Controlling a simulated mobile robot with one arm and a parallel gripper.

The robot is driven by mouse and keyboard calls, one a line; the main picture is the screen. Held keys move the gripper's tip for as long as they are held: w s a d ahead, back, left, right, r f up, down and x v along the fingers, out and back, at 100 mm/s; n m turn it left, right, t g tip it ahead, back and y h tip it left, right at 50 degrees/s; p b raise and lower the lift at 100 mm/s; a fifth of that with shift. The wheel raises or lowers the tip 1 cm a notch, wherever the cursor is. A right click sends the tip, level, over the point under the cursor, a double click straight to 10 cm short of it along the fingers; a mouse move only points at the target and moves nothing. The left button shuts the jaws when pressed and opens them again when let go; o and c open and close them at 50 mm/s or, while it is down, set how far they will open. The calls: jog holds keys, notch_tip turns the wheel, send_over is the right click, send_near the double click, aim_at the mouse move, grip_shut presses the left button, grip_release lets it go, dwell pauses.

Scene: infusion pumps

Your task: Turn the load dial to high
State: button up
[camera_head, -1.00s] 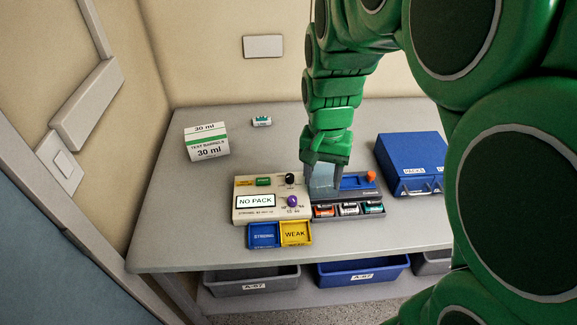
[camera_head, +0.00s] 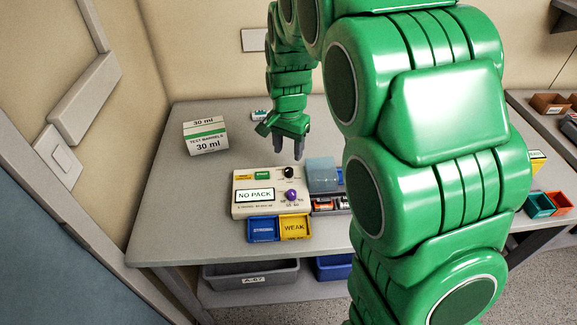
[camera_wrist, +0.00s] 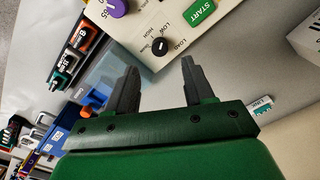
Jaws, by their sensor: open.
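The load dial is a small black knob (camera_head: 290,172) at the upper right of the cream pump panel (camera_head: 243,211). In the wrist view the knob (camera_wrist: 160,47) has a white mark, with LOAD and LOW printed around it; the exact setting is too small to tell. My gripper (camera_head: 290,156) is open and empty, pointing down just behind and above the knob. In the wrist view its fingers (camera_wrist: 159,68) are spread to either side of the knob's line, apart from it. A purple knob (camera_head: 291,196) sits in front of the dial, and a green START button (camera_head: 263,175) to its left.
A translucent lid (camera_head: 321,174) stands up right of the pump. Blue and yellow trays (camera_head: 263,230) lie in front. A white carton (camera_head: 206,136) stands at the back left. My arm hides the table's right part. Bare table lies left of the pump.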

aim_at(289, 170)
notch_tip(289, 170, down, 7)
jog(key=shift+f, duration=0.2)
dwell(0.3)
jog(key=shift+c, duration=0.2)
grip_shut()
